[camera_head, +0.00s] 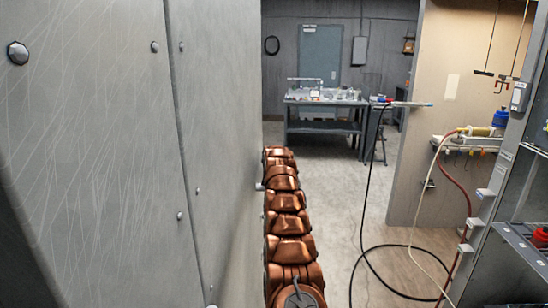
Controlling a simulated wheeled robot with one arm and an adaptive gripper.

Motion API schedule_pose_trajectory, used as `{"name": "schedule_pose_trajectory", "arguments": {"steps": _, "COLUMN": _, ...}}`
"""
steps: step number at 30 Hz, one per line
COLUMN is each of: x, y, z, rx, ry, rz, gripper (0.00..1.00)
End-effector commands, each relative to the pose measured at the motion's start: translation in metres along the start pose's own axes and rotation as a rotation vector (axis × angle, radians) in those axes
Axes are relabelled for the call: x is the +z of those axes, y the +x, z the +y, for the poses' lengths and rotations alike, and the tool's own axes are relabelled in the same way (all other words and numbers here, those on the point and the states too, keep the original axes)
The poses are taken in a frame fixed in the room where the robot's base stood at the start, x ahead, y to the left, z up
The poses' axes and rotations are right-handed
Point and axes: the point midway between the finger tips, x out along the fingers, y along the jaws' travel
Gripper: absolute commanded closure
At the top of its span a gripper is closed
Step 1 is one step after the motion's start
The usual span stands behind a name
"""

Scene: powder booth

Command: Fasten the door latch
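A large scratched grey metal panel (110,150) with a vertical seam and several bolt heads fills the left side. It may be the door, but I cannot tell. No latch can be made out clearly. A small pale metal piece (260,186) sticks out at the panel's right edge beside my arm; I cannot tell whether it belongs to a latch. My copper-coloured arm stretches forward along the panel's right edge. My gripper is not visible; the arm's far end and the panel may hide it.
A workbench (325,101) with small items stands at the back before a closed blue-grey door (320,55). A black hose (362,220) loops over the floor right of my arm. Shelving (500,200) and a tan wall (450,100) bound the right. Floor between is otherwise open.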

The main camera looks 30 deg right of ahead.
Motion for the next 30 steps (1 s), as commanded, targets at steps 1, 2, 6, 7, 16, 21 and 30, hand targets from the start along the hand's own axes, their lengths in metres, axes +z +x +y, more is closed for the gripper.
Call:
{"name": "schedule_pose_trajectory", "arguments": {"steps": 1, "x": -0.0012, "y": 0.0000, "z": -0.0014, "rx": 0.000, "ry": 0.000, "rz": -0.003, "gripper": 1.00}}
{"name": "schedule_pose_trajectory", "arguments": {"steps": 2, "x": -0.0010, "y": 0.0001, "z": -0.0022, "rx": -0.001, "ry": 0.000, "rz": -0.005, "gripper": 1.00}}
{"name": "schedule_pose_trajectory", "arguments": {"steps": 6, "x": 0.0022, "y": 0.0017, "z": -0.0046, "rx": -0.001, "ry": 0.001, "rz": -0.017, "gripper": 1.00}}
{"name": "schedule_pose_trajectory", "arguments": {"steps": 7, "x": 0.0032, "y": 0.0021, "z": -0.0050, "rx": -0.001, "ry": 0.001, "rz": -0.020, "gripper": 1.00}}
{"name": "schedule_pose_trajectory", "arguments": {"steps": 16, "x": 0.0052, "y": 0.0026, "z": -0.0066, "rx": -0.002, "ry": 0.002, "rz": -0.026, "gripper": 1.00}}
{"name": "schedule_pose_trajectory", "arguments": {"steps": 21, "x": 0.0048, "y": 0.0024, "z": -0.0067, "rx": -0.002, "ry": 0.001, "rz": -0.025, "gripper": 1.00}}
{"name": "schedule_pose_trajectory", "arguments": {"steps": 30, "x": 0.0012, "y": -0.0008, "z": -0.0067, "rx": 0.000, "ry": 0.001, "rz": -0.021, "gripper": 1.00}}
